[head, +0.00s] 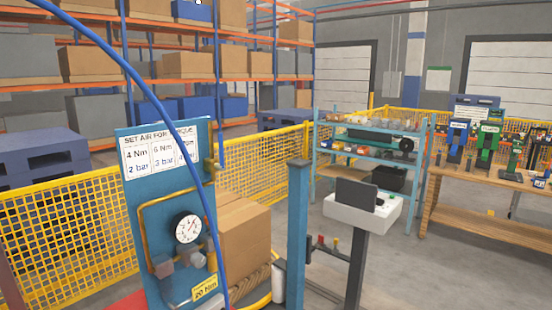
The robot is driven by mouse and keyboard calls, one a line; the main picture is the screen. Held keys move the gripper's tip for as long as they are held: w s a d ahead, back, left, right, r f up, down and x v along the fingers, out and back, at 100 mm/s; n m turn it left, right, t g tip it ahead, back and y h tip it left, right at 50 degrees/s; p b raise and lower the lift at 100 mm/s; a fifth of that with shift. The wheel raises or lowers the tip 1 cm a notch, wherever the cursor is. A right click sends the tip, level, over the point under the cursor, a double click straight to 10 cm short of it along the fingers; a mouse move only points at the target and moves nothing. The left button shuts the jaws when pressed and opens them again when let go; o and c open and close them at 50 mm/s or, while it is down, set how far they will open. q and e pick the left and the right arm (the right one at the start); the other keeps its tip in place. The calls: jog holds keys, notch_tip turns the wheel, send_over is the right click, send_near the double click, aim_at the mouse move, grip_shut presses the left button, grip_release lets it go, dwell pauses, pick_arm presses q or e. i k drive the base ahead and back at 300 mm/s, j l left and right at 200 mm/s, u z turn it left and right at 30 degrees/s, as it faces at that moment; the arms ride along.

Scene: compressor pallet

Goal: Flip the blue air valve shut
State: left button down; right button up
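A blue panel (148,200) stands at the lower left with a sign (158,155) about setting air for torque. A round pressure gauge (188,228), a brass-coloured pipe (143,240) and grey fittings (162,266) are mounted on it. A yellow tag (205,289) reading 20 Nm is near its bottom edge. A blue hose (150,95) arcs down from the top left, passing in front of the panel. I cannot make out a blue valve handle for certain; the panel's lower part is cut off by the frame. Neither of my grippers is in view.
A cardboard box (244,240) is right of the panel, then a blue post (297,225). A white tray stand (362,211), teal shelf (366,151) and wooden workbench (480,190) are further right. Yellow mesh fencing (70,235) runs behind. Grey floor is open at lower right.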

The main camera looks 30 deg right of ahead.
aim_at(221, 167)
jog(key=z, duration=0.7)
